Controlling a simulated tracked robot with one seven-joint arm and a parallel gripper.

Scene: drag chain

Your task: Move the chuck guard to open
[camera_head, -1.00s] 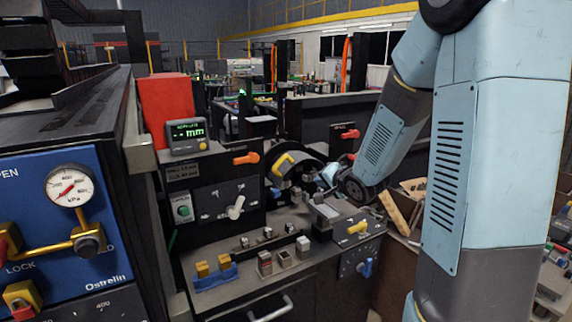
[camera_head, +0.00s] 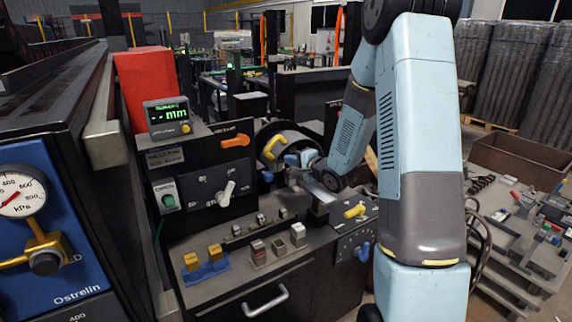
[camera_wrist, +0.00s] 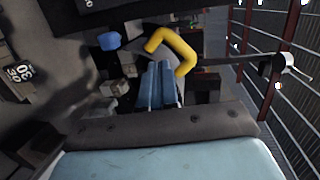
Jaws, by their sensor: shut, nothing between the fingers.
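The chuck guard (camera_head: 293,138) is a dark rounded cover on the lathe at the middle of the head view. Its bent yellow handle (camera_head: 273,147) is on its front left side. The handle also shows in the wrist view (camera_wrist: 178,46), just beyond and to the right of the fingertips. My gripper (camera_head: 292,160) has light blue fingers, shut and empty, beside the handle on its right. In the wrist view my gripper (camera_wrist: 158,72) points toward the handle's bend. I cannot tell whether the fingers touch it. My gripper hides part of the guard and chuck.
A control panel with an orange lever (camera_head: 236,141) and a white knob (camera_head: 227,192) stands left of the guard. A yellow lever (camera_head: 355,210) is at the front right. Small blocks and a blue holder (camera_head: 206,270) with yellow pieces lie on the front ledge.

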